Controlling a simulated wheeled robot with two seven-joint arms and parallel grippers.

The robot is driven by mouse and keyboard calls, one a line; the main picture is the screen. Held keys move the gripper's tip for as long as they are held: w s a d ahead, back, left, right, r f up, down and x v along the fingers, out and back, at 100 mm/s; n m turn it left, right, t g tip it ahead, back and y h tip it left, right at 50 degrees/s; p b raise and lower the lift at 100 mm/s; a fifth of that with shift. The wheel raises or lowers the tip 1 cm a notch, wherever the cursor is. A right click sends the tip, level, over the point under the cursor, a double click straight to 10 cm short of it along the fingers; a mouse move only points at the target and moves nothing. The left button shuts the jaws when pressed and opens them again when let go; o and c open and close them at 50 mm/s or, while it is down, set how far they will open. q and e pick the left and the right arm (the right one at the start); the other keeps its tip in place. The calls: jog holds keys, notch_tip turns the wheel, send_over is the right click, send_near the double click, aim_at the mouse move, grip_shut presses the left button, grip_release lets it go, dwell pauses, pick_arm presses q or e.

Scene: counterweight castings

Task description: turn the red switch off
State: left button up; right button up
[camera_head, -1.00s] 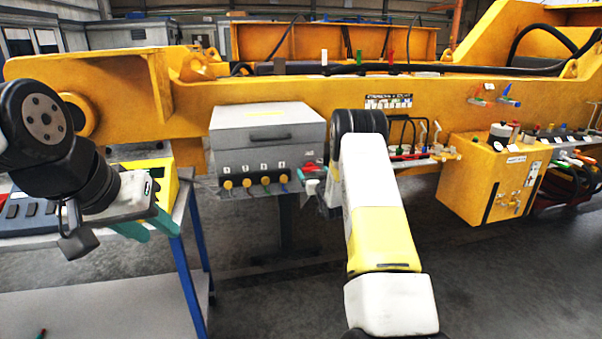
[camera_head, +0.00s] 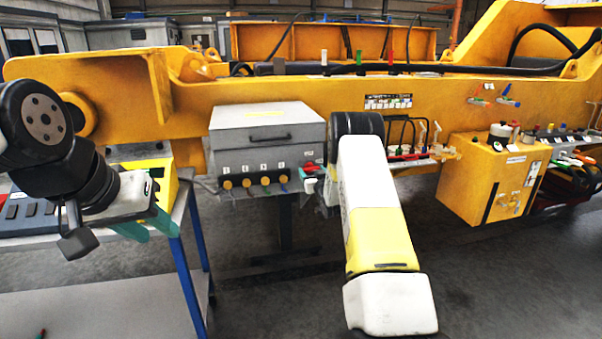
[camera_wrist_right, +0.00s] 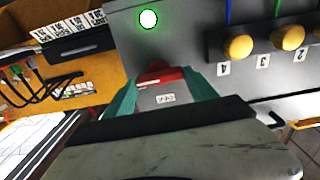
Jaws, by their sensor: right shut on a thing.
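The red switch (camera_head: 309,168) is on the right part of the grey control box (camera_head: 268,135), partly hidden by my right arm in the head view. In the right wrist view the red switch (camera_wrist_right: 160,75) lies between the teal fingertips of my right gripper (camera_wrist_right: 160,88), which is shut on it. A small label sits beside the switch, and a round green light (camera_wrist_right: 148,19) glows on the box face. My left gripper (camera_head: 147,228) is open and empty at the left, above the edge of a cart.
Several yellow knobs (camera_head: 246,183) line the box front left of the switch, with cables below. The blue-legged cart (camera_head: 120,285) stands at left. A yellow beam (camera_head: 330,95) runs behind. Hooks and a yellow cabinet (camera_head: 490,180) are at right.

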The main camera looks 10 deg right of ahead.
jog(key=n, duration=0.4)
jog(key=shift+a, duration=0.15)
jog(key=n, duration=0.4)
jog(key=shift+n, duration=0.3)
jog(key=n, duration=0.4)
jog(key=shift+a+f+n, duration=0.1)
jog(key=shift+f+n, duration=0.05)
jog(key=shift+n, duration=2.45)
jog(key=o, duration=1.4)
jog(key=shift+c, duration=0.2)
